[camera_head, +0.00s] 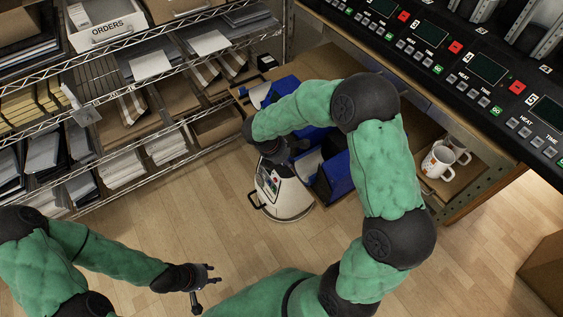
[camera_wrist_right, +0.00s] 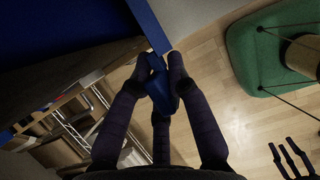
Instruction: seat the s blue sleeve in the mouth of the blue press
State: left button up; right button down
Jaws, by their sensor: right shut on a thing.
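My right gripper (camera_head: 285,148) reaches down by the blue bins, its fingers partly hidden by the arm in the head view. In the right wrist view its fingertips (camera_wrist_right: 164,68) are closed on a small blue piece (camera_wrist_right: 157,86), which looks like the s blue sleeve. Its far end is mostly hidden between the fingers. My left gripper (camera_head: 203,285) is open and empty above the floor at the lower left; its spread fingers also show in the right wrist view (camera_wrist_right: 288,158). I cannot make out a blue press or its mouth in either view.
Blue bins (camera_head: 338,176) stand close to the right gripper. A white device with coloured buttons (camera_head: 283,196) is just below it. A wire shelf (camera_head: 150,100) fills the left. Black control panels (camera_head: 460,55) line the upper right, with mugs (camera_head: 438,160) below.

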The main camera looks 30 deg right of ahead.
jog(key=shift+w+d, duration=0.1)
jog(key=shift+d, duration=0.75)
jog(key=shift+d+r, duration=0.1)
jog(key=c, duration=1.1)
grip_release()
jog(key=shift+o, duration=1)
jog(key=shift+w+d+r, duration=0.1)
jog(key=shift+r, duration=0.05)
jog(key=shift+c, duration=0.3)
